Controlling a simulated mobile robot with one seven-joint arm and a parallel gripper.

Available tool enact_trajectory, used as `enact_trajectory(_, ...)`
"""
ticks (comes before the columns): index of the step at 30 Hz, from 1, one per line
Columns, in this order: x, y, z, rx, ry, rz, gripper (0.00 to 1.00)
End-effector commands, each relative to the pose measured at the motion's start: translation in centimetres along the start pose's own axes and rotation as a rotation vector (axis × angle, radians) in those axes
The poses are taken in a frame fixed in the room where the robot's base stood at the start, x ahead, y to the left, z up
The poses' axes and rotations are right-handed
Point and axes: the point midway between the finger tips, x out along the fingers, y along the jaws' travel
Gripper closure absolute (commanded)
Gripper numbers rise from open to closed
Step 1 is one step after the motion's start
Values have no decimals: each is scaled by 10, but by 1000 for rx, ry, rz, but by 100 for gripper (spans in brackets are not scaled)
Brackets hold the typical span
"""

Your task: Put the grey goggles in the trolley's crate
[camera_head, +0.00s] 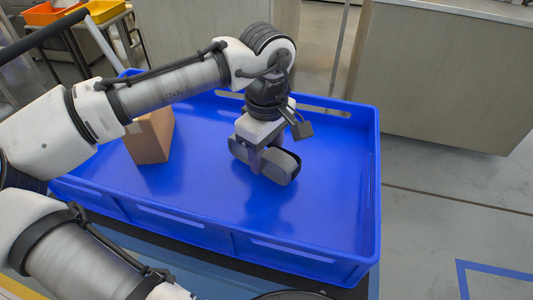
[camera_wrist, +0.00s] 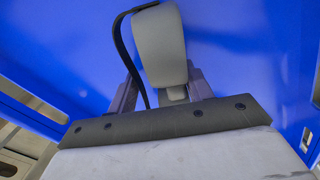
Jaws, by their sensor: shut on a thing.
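The grey goggles (camera_head: 277,165), with a dark strap, are inside the blue crate (camera_head: 365,190), right of its middle. My gripper (camera_head: 258,158) is shut on them from above, low over the crate floor. I cannot tell whether the goggles touch the floor. In the wrist view the grey goggles (camera_wrist: 163,45) show between the two fingers (camera_wrist: 160,95), with the dark strap curving down on the left and blue crate floor behind. The fingertips are mostly hidden by the goggles.
A brown box (camera_head: 150,138) stands in the left part of the crate, under my arm. The crate floor to the right and front is clear. Orange (camera_head: 48,13) and yellow bins (camera_head: 103,10) sit at the back left. Grey cabinets (camera_head: 440,75) stand behind the crate.

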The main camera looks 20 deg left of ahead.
Motion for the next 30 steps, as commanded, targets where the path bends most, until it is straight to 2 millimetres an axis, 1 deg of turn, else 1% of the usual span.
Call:
enact_trajectory(1,5,0,0,0,1,-1,72)
enact_trajectory(2,6,0,0,0,1,0,72)
enact_trajectory(8,5,0,0,0,1,1,72)
enact_trajectory(12,9,0,0,1,0,0,72)
enact_trajectory(13,9,0,0,1,1,0,47)
enact_trajectory(17,8,0,0,1,1,0,30)
enact_trajectory(18,8,0,0,0,1,0,28)
enact_trajectory(26,7,0,0,0,1,0,28)
enact_trajectory(29,1,0,0,-1,1,1,28)
enact_trajectory(30,-4,0,0,-1,0,2,28)
